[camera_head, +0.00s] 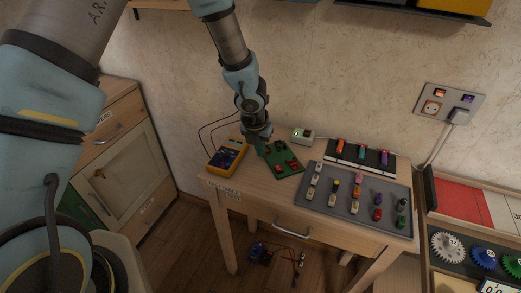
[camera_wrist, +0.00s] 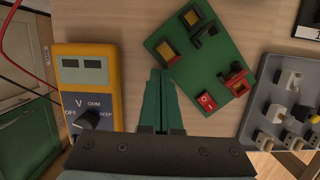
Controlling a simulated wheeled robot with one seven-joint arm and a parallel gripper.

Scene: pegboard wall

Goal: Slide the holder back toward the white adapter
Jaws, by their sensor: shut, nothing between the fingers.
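A green board (camera_head: 284,160) lies on the table and looks like the holder, though I cannot be sure. In the wrist view the board (camera_wrist: 212,52) carries dark holders with yellow parts, a red rocker switch (camera_wrist: 207,101) and a red-and-black part (camera_wrist: 238,82). The white adapter (camera_head: 302,135), with a green light, stands at the table's back, behind and right of the board. My gripper (camera_head: 261,151) is at the board's left side. In the wrist view my gripper (camera_wrist: 161,74) is shut and empty, tips close to the board's left edge. I cannot tell whether they touch it.
A yellow multimeter (camera_head: 228,157) with red and black leads sits left of my gripper. A grey tray (camera_head: 337,208) with several small coloured parts lies to the right. Behind it is a dark rack (camera_head: 351,155) with coloured parts. The wall is close behind.

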